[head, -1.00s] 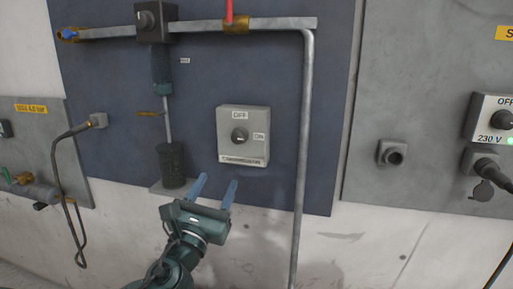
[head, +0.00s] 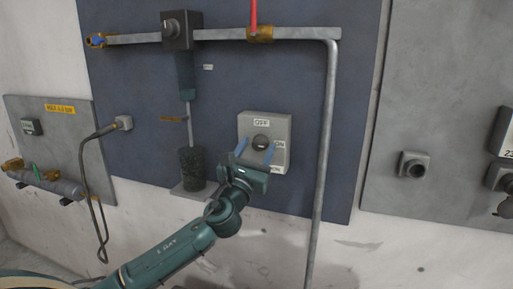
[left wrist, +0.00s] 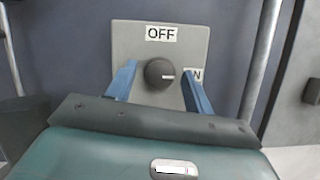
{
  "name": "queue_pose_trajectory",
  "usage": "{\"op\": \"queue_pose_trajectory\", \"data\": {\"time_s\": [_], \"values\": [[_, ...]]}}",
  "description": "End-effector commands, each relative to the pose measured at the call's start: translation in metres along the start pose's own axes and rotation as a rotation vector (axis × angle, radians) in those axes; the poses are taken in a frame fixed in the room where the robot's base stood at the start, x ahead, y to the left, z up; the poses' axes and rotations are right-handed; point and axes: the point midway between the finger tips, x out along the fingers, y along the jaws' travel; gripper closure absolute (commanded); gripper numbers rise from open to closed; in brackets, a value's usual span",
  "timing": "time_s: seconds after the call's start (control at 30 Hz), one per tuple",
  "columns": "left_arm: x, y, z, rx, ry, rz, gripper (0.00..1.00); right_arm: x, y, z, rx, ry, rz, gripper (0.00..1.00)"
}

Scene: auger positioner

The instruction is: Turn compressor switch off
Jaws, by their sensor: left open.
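The compressor switch is a grey box (head: 281,127) on the dark blue wall panel, with an OFF label on top and an ON label at the right. Its round dark knob (head: 261,141) shows in the left wrist view (left wrist: 159,72) with its light mark pointing right, toward the ON label. My left gripper (head: 256,148) is open in front of the box. In the left wrist view its two blue fingers (left wrist: 160,85) stand left and right of the knob, with gaps on both sides. I cannot tell how far the fingertips are from the box face. My right gripper is not in view.
A grey pipe (head: 327,130) runs down the panel to the right of the box. A dark cylinder (head: 191,168) on a small shelf stands to its left. A red-handled valve (head: 260,33) sits on the pipe above.

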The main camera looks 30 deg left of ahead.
Motion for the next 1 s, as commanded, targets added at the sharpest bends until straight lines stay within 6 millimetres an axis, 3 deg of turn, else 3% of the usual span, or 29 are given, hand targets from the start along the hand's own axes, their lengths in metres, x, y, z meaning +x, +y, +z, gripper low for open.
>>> {"op": "queue_pose_trajectory", "data": {"time_s": [0.3,0.8,1.0], "values": [[0.0024,-0.0004,-0.0001,0.0,0.0,-0.001,0.48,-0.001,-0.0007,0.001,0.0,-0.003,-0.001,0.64],[0.0023,0.0001,0.0,0.0,0.0,0.0,0.89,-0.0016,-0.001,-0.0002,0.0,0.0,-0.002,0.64],[0.0025,0.0004,0.0003,-0.002,-0.001,0.002,0.89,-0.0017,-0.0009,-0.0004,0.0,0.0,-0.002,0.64]]}}
